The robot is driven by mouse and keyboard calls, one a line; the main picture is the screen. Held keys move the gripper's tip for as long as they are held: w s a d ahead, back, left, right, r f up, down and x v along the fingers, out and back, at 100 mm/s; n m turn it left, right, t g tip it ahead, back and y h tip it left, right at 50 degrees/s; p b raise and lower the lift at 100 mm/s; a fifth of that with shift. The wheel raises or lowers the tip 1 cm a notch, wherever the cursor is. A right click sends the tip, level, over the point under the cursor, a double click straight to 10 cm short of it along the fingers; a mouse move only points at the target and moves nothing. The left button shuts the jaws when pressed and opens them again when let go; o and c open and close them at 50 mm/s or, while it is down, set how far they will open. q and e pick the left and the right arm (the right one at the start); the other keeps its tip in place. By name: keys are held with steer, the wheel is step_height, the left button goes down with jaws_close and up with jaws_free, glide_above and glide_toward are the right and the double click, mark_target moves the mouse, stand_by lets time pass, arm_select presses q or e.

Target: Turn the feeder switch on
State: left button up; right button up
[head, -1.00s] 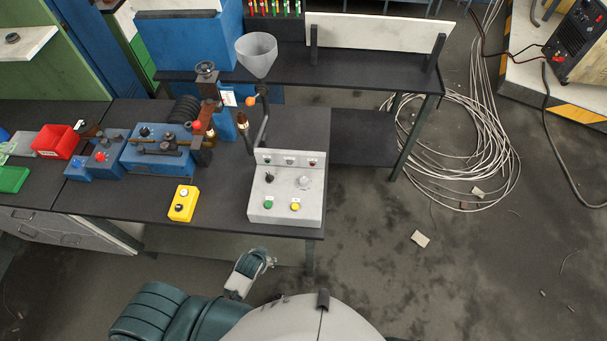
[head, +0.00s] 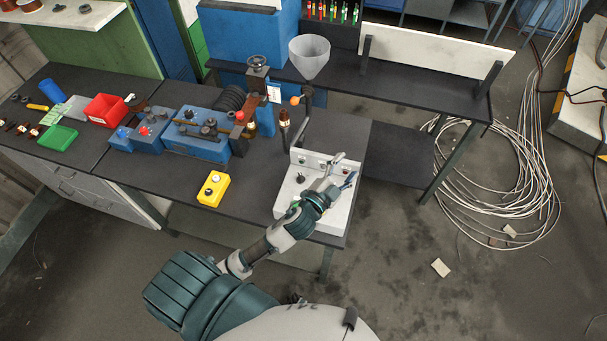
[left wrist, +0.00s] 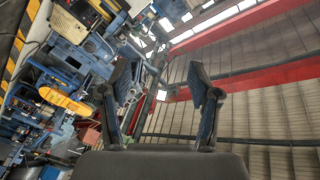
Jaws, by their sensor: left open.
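A light grey control box (head: 285,208) stands at the front right corner of the black bench in the head view. A small dark knob (head: 299,178) shows on its left side, and small round indicators sit along its raised back panel. My left gripper (head: 344,172) is over the right part of the box, open and empty. Its hand and wrist hide most of the front and right controls, with a bit of a green button (head: 295,205) showing beside the wrist. In the left wrist view, the two fingers (left wrist: 163,88) are spread with nothing between them. Which control is the feeder switch cannot be read.
A yellow button box (head: 212,189) stands left of the control box. A blue machine (head: 195,140) with a handle is behind it, and a translucent funnel (head: 309,58) stands above the bench.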

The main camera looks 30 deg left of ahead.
arm_select(q)
steer(key=s+d+r+m+g+h, duration=0.1)
steer(key=d+r+m+g+h, duration=0.2)
steer(key=d+r+m+h, duration=0.6)
steer(key=d+r+m+g+h, duration=0.3)
steer(key=m+h, duration=0.4)
steer(key=m, duration=0.5)
steer(key=m+g+y, duration=1.2)
steer(key=m+y, duration=0.1)
steer(key=y, duration=0.6)
glide_toward(301, 176)
steer(key=f+p, duration=0.1)
steer(key=f, duration=0.7)
steer(key=shift+w+a+f+p, duration=0.15)
steer(key=shift+a+p, duration=0.05)
steer(key=shift+p, duration=0.15)
steer(key=shift+f, duration=0.35)
arm_select(e)
steer(key=shift+a+r, duration=0.75)
steer(key=shift+r, duration=0.25)
